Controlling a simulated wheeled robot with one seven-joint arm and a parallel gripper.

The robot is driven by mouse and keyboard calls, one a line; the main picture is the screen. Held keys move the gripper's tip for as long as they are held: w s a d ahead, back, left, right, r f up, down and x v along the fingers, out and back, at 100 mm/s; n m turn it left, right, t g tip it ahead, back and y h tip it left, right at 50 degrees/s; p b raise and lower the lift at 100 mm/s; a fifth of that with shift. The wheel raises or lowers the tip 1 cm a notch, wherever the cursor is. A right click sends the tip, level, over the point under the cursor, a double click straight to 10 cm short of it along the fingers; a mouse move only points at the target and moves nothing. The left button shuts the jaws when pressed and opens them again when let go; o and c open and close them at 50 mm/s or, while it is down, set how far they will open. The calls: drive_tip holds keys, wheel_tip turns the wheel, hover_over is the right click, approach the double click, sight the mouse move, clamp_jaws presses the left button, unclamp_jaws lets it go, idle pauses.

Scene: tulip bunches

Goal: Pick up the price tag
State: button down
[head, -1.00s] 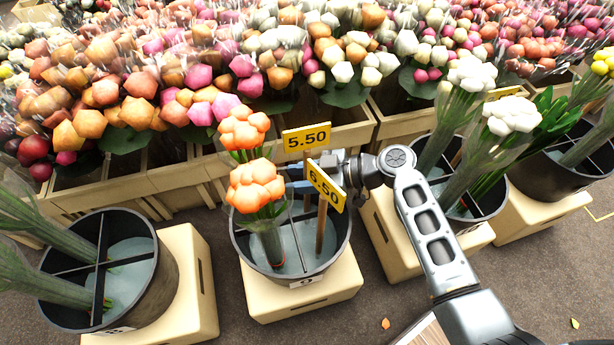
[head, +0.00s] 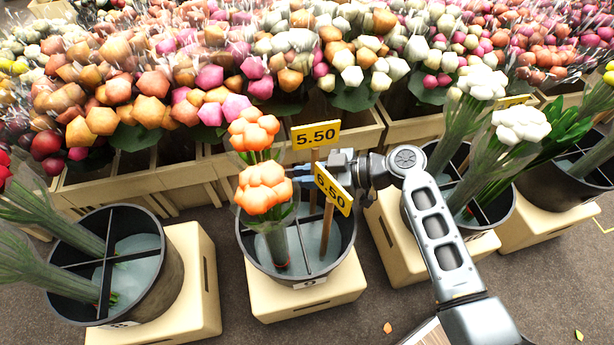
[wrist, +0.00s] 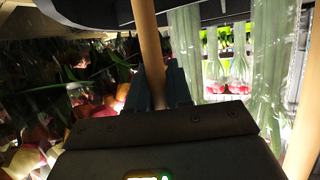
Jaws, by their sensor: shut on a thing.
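Two yellow price tags on wooden sticks stand over the middle black bucket (head: 246,262). The tag marked 5.50 (head: 316,135) is at the back, and the tag marked 6.50 (head: 333,188) tilts in front of it. My gripper (wrist: 158,88) is shut on a wooden stick (wrist: 148,50) in the wrist view. The head view places it on the 5.50 tag's stick, with the 6.50 tag partly hiding the jaws. A second stick (wrist: 304,115) runs along the right of the wrist view. The lower end of the held stick is not clear.
Orange flowers (head: 264,187) stand in the same bucket, left of my gripper. A left bucket (head: 165,275) and right buckets with white flowers (head: 522,124) flank it. Crates of dense bunches (head: 140,95) fill the back. Free floor lies in front.

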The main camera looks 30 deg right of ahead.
wheel_tip(320, 180, up, 26)
drive_tip(key=p, duration=0.8)
drive_tip(key=shift+r, duration=0.25)
